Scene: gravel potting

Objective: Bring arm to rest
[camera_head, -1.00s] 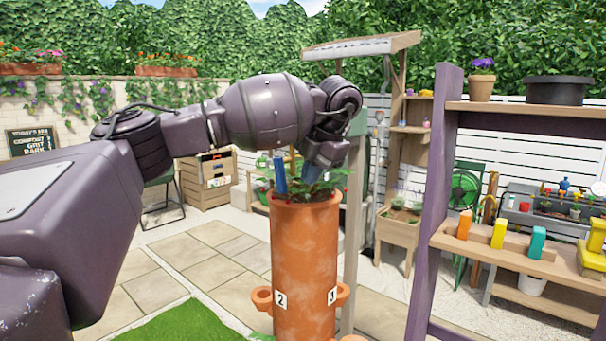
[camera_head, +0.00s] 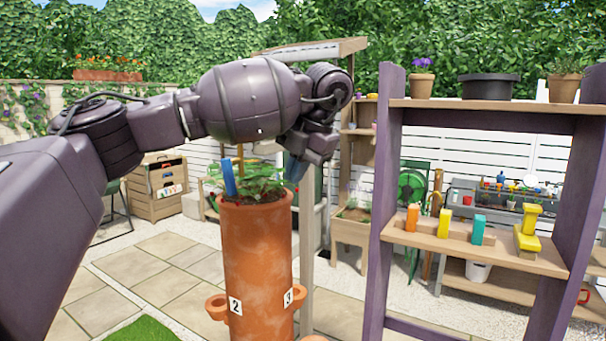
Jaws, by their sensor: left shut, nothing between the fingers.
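My left arm comes in from the left and reaches across the upper middle of the view. My left gripper (camera_head: 297,168) points down, just right of and behind the top of the tall terracotta planter (camera_head: 258,262). Its fingers are small here and partly hidden by the wrist; it is shut and holds nothing. The planter bears labels 2 and 3 and has small side cups. Green plants (camera_head: 262,186) and a blue marker (camera_head: 229,178) stand in its top. My right gripper is not in view.
A purple-post shelf (camera_head: 470,249) stands at the right, with orange, yellow and teal blocks on its middle board and pots on top. A wooden potting bench (camera_head: 352,232) stands behind. Stone paving (camera_head: 165,270) lies open at the left.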

